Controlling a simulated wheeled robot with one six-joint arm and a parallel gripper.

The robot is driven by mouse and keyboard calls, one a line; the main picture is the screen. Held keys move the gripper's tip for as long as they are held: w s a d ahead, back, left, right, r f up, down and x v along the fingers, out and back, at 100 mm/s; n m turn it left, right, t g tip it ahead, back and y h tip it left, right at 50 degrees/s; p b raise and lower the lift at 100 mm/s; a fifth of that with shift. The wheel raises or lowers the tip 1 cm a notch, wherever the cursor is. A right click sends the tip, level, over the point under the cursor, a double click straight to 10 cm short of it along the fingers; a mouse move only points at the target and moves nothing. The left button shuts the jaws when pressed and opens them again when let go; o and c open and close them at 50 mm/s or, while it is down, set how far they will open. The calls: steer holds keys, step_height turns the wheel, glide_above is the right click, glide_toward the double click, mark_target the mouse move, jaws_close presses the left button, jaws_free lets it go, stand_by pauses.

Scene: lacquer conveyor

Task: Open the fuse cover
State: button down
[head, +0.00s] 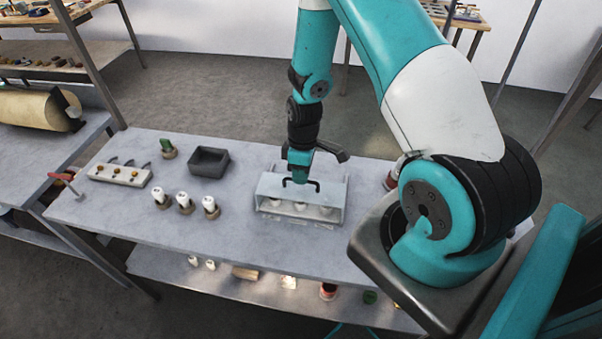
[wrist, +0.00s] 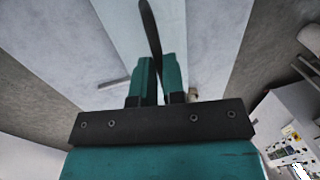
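The fuse cover (head: 268,186) is a clear panel on a pale box right of the middle of the bench in the head view. A black bar handle (head: 315,186) is on it. White round parts (head: 300,206) show through the front. My gripper (head: 299,179) points down at the middle of the handle. In the wrist view the two teal fingers (wrist: 158,80) stand close together, with the dark handle (wrist: 150,28) running between them. The fingers look shut on the handle. The cover looks down over the box. The exact finger contact is small in the head view.
Several white fuses on dark bases (head: 185,203) stand left of the box. A black tray (head: 208,163), a green-topped part (head: 168,148), and a pale block with brass knobs (head: 120,174) lie further left. The bench surface (head: 120,220) is clear at front left.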

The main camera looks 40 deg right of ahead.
steer(key=w+d+b, duration=0.3)
steer(key=w+d, duration=0.3)
steer(key=d, duration=0.2)
steer(key=shift+w+d, duration=0.25)
steer(key=shift+w, duration=0.05)
steer(key=c, duration=1.2)
jaws_free()
steer(key=shift+d, duration=0.1)
steer(key=shift+r, duration=0.15)
step_height(320, 180, up, 17)
steer(key=w+d+b, duration=0.2)
steer(key=b, duration=0.2)
steer(key=shift+d+b, duration=0.25)
steer(key=shift+b, duration=0.05)
